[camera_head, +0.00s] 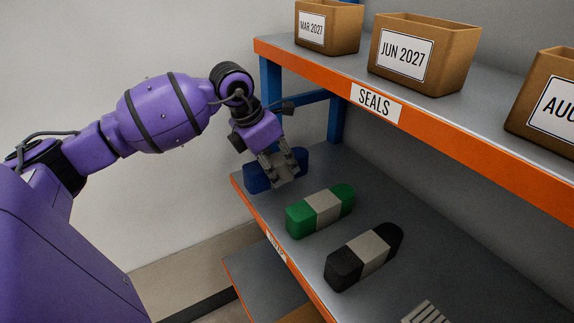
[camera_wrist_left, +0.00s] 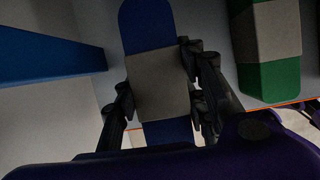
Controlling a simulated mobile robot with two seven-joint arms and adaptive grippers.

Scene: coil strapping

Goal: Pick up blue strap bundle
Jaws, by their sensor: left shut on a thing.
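The blue strap bundle (camera_head: 257,179) has a grey band around its middle and lies at the far left end of the lower shelf in the head view. My left gripper (camera_head: 280,172) comes down over it from above, with its fingers shut on the grey middle. In the left wrist view the blue bundle (camera_wrist_left: 147,24) runs between the two fingers (camera_wrist_left: 160,95), one on each side of the grey band. The gripper hides part of the bundle in the head view. I cannot tell whether it touches the shelf. My right gripper is in neither view.
A green bundle (camera_head: 297,221) and a black bundle (camera_head: 343,270) lie nearby on the same shelf (camera_head: 305,265). The green one (camera_wrist_left: 270,78) is close to the right finger. A blue upright (camera_head: 271,85) and the upper shelf's orange edge (camera_head: 425,122), with labelled boxes above, are close by.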

